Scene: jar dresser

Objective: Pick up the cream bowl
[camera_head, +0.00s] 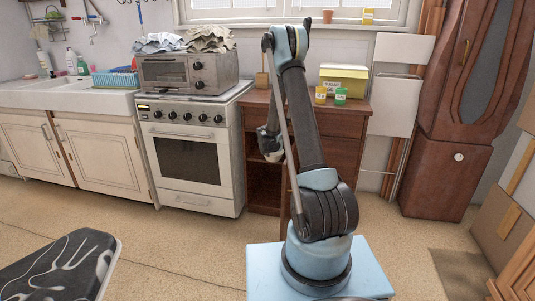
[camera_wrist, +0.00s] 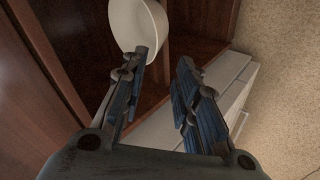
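The cream bowl (camera_wrist: 138,22) shows at the top of the wrist view, tilted in that picture, with its hollow partly visible. My gripper (camera_wrist: 160,64) is open, its two blue-grey fingers spread apart. The left fingertip overlaps the bowl's lower edge in the picture; I cannot tell whether it touches. The right fingertip is clear of the bowl. In the head view my gripper (camera_head: 269,143) is in front of the left side of the brown dresser (camera_head: 335,145). A small pale patch shows just below it there, too small to tell if it is the bowl.
The dresser has an open shelf compartment (camera_head: 264,185) at its left. A white stove (camera_head: 190,155) stands close to its left. Bare floor lies in front.

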